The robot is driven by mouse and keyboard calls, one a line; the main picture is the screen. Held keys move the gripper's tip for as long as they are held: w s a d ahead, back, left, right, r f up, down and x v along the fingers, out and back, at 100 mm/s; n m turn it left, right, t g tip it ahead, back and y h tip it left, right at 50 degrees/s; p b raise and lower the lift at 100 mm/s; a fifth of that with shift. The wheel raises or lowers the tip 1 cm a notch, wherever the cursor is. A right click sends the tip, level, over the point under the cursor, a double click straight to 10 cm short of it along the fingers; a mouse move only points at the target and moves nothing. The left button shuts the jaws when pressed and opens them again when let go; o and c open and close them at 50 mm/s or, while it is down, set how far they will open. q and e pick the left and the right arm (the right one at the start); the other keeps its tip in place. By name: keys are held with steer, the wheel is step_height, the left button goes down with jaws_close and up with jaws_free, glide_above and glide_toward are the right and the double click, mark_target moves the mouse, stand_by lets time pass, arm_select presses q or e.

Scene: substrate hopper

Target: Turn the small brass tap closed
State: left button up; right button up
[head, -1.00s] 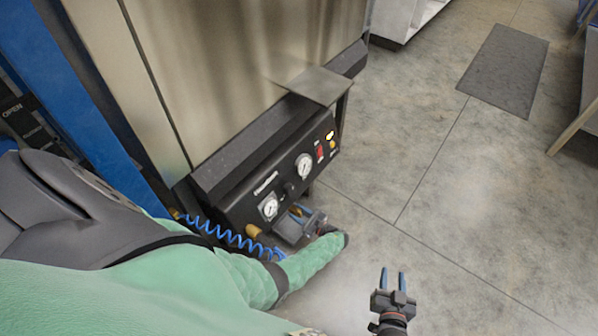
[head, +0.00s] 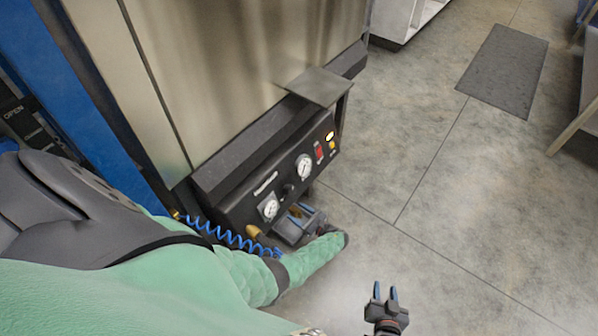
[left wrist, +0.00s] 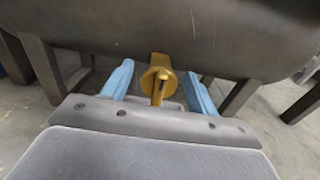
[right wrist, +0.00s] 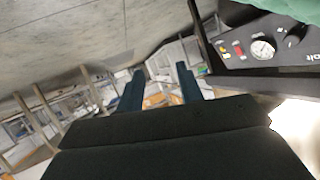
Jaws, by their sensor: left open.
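The small brass tap (left wrist: 158,80) sticks out below the dark machine body in the left wrist view, its flat handle seen nearly edge-on. My left gripper (left wrist: 158,88) is open, with one blue finger on each side of the tap and a gap visible on both sides. In the head view my left gripper (head: 299,213) is just below the black panel, and mostly hides the tap there. My right gripper (head: 380,293) is open and empty above the floor, away from the machine; its spread fingers also show in the right wrist view (right wrist: 160,88).
The black control panel (head: 238,200) carries two gauges, a red switch and a lit yellow lamp. A brass fitting (head: 254,231) and a coiled blue hose (head: 225,236) are beside my left gripper. A metal plate (head: 320,86) juts out above.

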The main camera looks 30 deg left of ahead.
arm_select(q)
steer(key=shift+d, duration=0.1)
steer(key=d, duration=0.7)
steer(key=shift+s+d, duration=0.3)
steer(key=shift+s, duration=0.05)
arm_select(e)
steer(key=r, duration=0.1)
steer(key=w+r+t, duration=0.1)
steer(key=r, duration=0.1)
steer(key=shift+w+a, duration=0.15)
steer(key=shift+w, duration=0.05)
